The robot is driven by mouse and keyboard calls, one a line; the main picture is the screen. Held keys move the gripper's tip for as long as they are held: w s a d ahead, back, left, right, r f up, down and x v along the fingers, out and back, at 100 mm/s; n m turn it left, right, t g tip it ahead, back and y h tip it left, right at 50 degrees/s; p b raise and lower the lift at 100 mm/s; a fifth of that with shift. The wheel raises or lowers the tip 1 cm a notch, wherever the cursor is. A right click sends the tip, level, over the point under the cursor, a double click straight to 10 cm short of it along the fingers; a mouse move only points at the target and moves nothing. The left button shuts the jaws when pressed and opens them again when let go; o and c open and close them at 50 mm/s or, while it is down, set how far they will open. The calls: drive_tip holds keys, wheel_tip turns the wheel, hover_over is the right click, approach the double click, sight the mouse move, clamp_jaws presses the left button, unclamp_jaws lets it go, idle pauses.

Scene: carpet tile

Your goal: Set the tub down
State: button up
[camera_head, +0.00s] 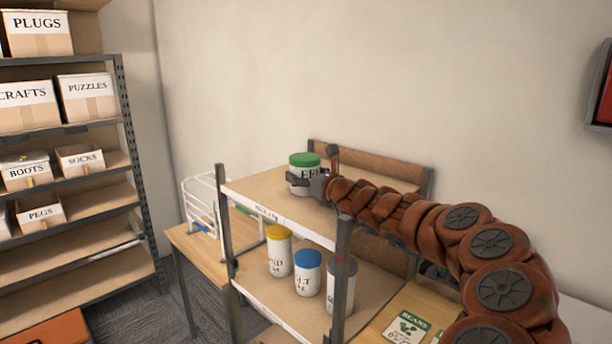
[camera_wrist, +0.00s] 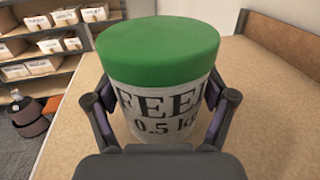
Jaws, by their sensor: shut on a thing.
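The tub (camera_head: 304,172) is white with a green lid and dark lettering. In the wrist view the tub (camera_wrist: 158,85) stands upright, and its label reads "FEE…" and "0.5 k…", partly cut off by the curve and the fingers. My gripper (camera_head: 318,184) reaches in from the right, and in the wrist view my gripper (camera_wrist: 160,108) has a finger on each side of the tub, shut on it. The tub is over the top board (camera_head: 275,203) of a small rack. I cannot tell whether its base touches the board; the base is hidden.
On the rack's lower shelf stand a yellow-lidded tub (camera_head: 279,252), a blue-lidded tub (camera_head: 308,275) and a grey-white container (camera_head: 341,287) behind a post. A white wire rack (camera_head: 202,205) is at left. A BEANS packet (camera_head: 407,328) lies lower right. The top board is otherwise clear.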

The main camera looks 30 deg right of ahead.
drive_tip(key=o, duration=1.5)
drive_tip(key=shift+f, duration=0.1)
drive_tip(key=shift+s+d+b, duration=0.15)
drive_tip(key=shift+s+b, duration=0.15)
drive_tip(key=shift+s, duration=2.7)
drive_tip(key=shift+s+d+b, duration=0.1)
drive_tip(key=shift+s+b, duration=0.2)
drive_tip(key=shift+s, duration=2.7)
drive_tip(key=shift+r, duration=0.2)
